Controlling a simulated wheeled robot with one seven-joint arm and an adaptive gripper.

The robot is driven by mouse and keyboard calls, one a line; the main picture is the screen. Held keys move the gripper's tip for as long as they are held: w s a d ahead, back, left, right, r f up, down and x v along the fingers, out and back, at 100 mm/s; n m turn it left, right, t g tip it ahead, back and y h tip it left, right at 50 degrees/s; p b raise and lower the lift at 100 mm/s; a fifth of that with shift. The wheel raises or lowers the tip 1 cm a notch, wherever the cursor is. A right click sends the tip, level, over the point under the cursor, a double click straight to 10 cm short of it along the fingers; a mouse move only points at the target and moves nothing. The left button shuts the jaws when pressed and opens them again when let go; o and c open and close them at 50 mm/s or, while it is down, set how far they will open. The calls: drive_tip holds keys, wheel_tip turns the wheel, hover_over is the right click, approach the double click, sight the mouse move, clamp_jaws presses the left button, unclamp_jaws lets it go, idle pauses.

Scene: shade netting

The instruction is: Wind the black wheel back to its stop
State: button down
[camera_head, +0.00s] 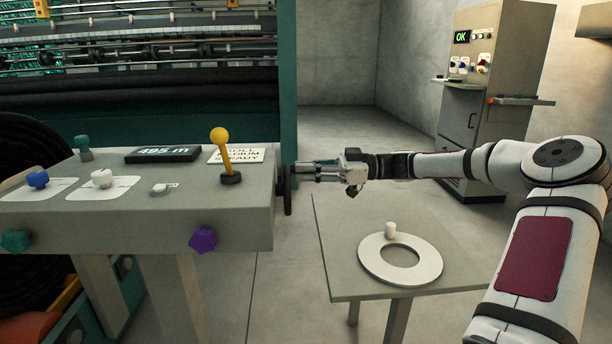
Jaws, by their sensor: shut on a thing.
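The black wheel (288,200) is on the right side of the grey console (138,225). I see it nearly edge-on, as a thin dark upright disc. My gripper (298,172) reaches in from the right, level with the wheel's upper part. Its fingers are shut on the wheel, at its right side. The exact grip is small and partly hidden by the fingers, so I cannot tell whether they hold the rim or a knob. No stop for the wheel can be made out.
The console top carries a yellow-knobbed lever (222,155), a display reading 495 m (163,153), and several coloured knobs. A small grey table (345,270) below my arm holds a white ring (376,267) with a white peg. A control cabinet (487,95) stands behind.

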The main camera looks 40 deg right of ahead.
drive_tip(key=shift+s+a+n+b, duration=0.1)
drive_tip(key=shift+s+n+b, duration=0.2)
drive_tip(key=shift+n, duration=0.2)
drive_tip(key=c, duration=1.5)
unclamp_jaws()
drive_tip(key=v, duration=1.2)
